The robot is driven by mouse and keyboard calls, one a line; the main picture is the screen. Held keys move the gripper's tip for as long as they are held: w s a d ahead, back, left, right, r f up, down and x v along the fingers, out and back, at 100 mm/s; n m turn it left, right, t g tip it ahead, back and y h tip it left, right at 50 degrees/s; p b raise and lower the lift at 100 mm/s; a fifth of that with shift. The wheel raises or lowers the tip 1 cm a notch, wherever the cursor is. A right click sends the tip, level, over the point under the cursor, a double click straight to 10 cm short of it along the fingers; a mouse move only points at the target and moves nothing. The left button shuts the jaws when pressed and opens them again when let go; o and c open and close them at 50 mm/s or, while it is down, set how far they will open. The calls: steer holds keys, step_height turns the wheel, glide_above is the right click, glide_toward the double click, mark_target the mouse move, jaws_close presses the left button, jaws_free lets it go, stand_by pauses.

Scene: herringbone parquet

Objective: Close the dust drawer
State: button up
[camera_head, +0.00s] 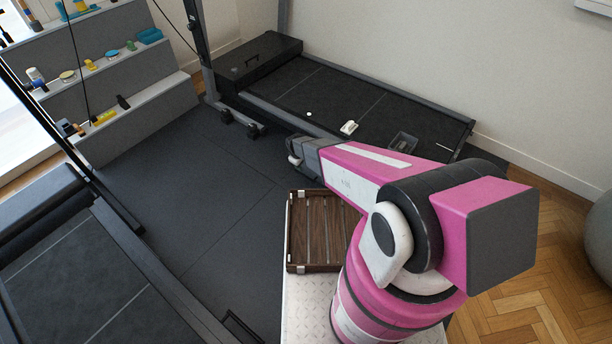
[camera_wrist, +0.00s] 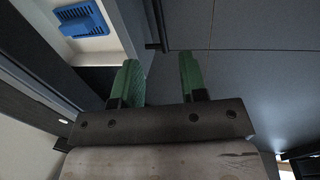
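I cannot clearly make out a dust drawer in either view. In the wrist view, a blue slotted piece (camera_wrist: 81,18) sits in a pale recessed surface (camera_wrist: 100,43) at the upper left; I cannot tell whether this is the drawer. My gripper (camera_wrist: 160,72) shows there with two green fingers spread apart and nothing between them. The slotted piece lies beyond the left finger, apart from it. In the head view, my wrist end hangs beside the back treadmill (camera_head: 330,88), and the fingertips are hidden or too small to see.
A dark wooden slatted tray (camera_head: 290,232) lies beside my arm's base. A stepped grey shelf (camera_head: 150,80) with several small items stands at the upper left. Another treadmill (camera_head: 75,270) fills the lower left. Dark mat floor (camera_head: 190,190) between them is clear.

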mark_target(304, 176)
steer(key=f, duration=0.3)
steer(key=w+d+f, duration=0.1)
steer(key=f, duration=0.6)
steer(key=shift+w+d, duration=0.15)
steer(key=shift+w, duration=0.2)
jaws_close()
